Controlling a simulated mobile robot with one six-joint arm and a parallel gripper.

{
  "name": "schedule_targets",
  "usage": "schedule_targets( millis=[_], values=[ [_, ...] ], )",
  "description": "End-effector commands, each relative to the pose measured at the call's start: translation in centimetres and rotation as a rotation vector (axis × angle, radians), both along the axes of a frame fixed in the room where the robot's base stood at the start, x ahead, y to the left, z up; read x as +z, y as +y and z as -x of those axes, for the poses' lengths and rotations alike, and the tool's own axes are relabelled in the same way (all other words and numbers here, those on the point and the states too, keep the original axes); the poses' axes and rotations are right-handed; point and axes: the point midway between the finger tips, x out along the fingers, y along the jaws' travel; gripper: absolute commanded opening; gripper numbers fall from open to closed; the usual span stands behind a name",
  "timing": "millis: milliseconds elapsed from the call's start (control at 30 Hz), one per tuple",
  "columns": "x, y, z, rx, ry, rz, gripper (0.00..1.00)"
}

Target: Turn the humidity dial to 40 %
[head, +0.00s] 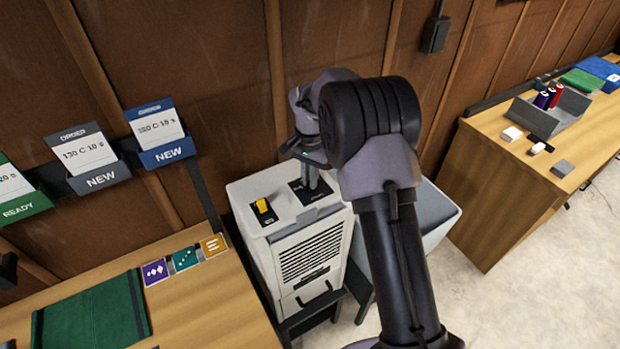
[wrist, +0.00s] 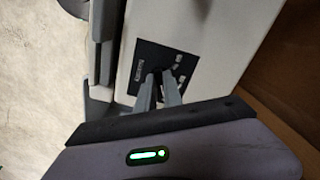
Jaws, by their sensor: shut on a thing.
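The dehumidifier (head: 310,257) is a pale box with a dark vent grille, standing between the two tables. Its top carries a yellow switch (head: 263,206) on a black plate at the left and a black dial plate (head: 325,194) at the right. The dial plate also shows in the wrist view (wrist: 148,62), with small white marks I cannot read. My gripper (head: 309,183) reaches down onto this plate. In the wrist view its fingers (wrist: 158,88) are shut on the dark humidity dial (wrist: 157,78). The fingers hide most of the dial, so its setting cannot be told.
A grey bin (head: 437,212) stands right of the dehumidifier, partly behind my arm. The left table (head: 205,300) holds a green mat (head: 92,312) and coloured tiles. The right table (head: 490,160) holds a grey tray (head: 548,118) with spools. Card holders (head: 100,178) hang on the wall.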

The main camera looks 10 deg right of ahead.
Motion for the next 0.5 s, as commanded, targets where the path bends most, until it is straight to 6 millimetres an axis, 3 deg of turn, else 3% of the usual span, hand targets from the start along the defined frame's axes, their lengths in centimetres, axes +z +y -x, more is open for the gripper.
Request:
schedule_targets(
  millis=[33, 67, 133, 167, 500],
  values=[
    [0.12, 0.00, -0.08, -0.001, -0.003, 0.000, 0.00],
    [0.12, 0.00, -0.08, -0.001, -0.003, 0.000, 0.17],
    [0.11, 0.00, -0.07, -0.001, -0.003, 0.000, 0.30],
    [0.10, 0.00, -0.06, -0.001, -0.002, -0.001, 0.33],
    [0.65, 0.00, -0.06, 0.000, -0.002, -0.001, 0.33]
  ],
)
